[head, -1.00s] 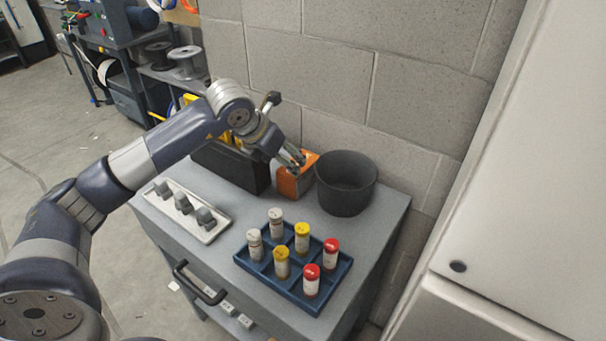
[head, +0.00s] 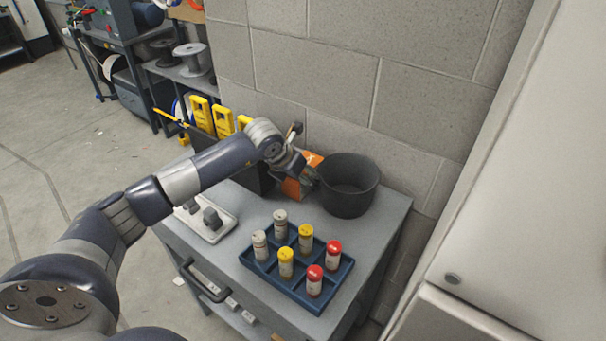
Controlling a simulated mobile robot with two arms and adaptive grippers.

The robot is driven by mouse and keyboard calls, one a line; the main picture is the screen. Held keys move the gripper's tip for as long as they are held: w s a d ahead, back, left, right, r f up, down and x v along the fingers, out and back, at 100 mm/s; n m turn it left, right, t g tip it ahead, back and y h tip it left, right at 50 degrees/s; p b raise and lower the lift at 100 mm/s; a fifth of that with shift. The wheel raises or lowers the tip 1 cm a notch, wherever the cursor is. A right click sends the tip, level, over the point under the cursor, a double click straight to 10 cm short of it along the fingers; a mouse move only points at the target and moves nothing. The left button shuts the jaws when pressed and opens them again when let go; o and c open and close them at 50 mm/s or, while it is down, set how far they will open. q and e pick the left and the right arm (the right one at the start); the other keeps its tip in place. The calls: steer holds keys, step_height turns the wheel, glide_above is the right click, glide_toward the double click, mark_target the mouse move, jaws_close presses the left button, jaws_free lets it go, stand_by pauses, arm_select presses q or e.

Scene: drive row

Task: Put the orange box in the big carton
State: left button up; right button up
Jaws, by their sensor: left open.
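The orange box (head: 291,188) stands at the back of the grey cabinet top, between a dark bin and a round black pot. My left gripper (head: 311,176) is open at the box, with its fingers over the box's upper right part. My gripper and wrist hide part of the box, and I cannot tell whether the fingers touch it. The big carton is not in view. My right gripper is not in view.
The black pot (head: 348,200) stands close to the right of the box. A blue tray (head: 337,283) with several capped bottles is in front. A white tray (head: 222,229) with grey parts lies left. The dark bin (head: 247,181) holds yellow tools. A block wall (head: 420,100) is behind.

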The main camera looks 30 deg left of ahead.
arm_select(q)
steer(key=shift+c, duration=0.6)
steer(key=c, duration=0.9)
steer(key=shift+r, duration=0.1)
steer(key=shift+c, duration=0.3)
